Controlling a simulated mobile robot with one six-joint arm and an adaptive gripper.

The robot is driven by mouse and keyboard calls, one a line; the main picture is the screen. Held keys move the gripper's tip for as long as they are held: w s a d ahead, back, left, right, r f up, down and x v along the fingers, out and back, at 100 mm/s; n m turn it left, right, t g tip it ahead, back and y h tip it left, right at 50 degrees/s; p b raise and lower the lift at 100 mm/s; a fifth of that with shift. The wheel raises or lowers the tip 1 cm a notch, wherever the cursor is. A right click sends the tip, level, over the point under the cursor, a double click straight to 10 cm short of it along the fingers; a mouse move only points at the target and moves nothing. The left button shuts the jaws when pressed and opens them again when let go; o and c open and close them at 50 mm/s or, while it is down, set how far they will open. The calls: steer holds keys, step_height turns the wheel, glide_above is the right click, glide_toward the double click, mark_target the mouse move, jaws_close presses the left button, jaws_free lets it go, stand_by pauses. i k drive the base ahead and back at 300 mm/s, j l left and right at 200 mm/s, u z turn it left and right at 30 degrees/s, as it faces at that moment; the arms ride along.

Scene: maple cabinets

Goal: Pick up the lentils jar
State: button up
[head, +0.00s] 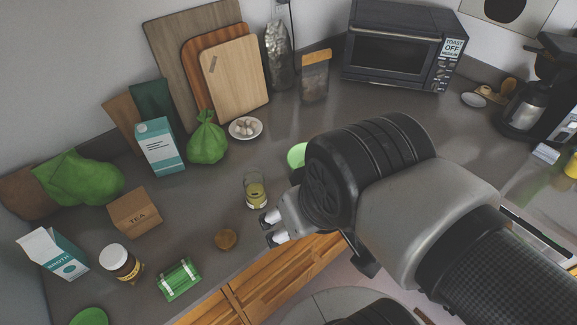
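A small clear glass jar (257,194) with yellow-green contents and a pale label stands upright on the grey counter; it looks like the lentils jar, though I cannot read its label. My gripper (271,227) is just below and right of it in the head view, with its pale fingertips pointing left. The fingers are apart with nothing between them. The jar is fully in view, and I cannot tell the height gap between it and my gripper.
A green dish (297,155) is partly hidden behind my arm. Bare counter (200,195) lies left of the glass jar.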

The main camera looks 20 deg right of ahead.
mark_target(254, 183)
steer(key=u, duration=1.45)
steer(key=k+l+u, duration=0.25)
steer(key=l, duration=0.15)
steer(key=k+l+u, duration=0.2)
steer(key=l, duration=0.25)
steer(key=k+l+u, duration=0.25)
steer(key=i+l, duration=0.05)
steer(key=l, duration=0.05)
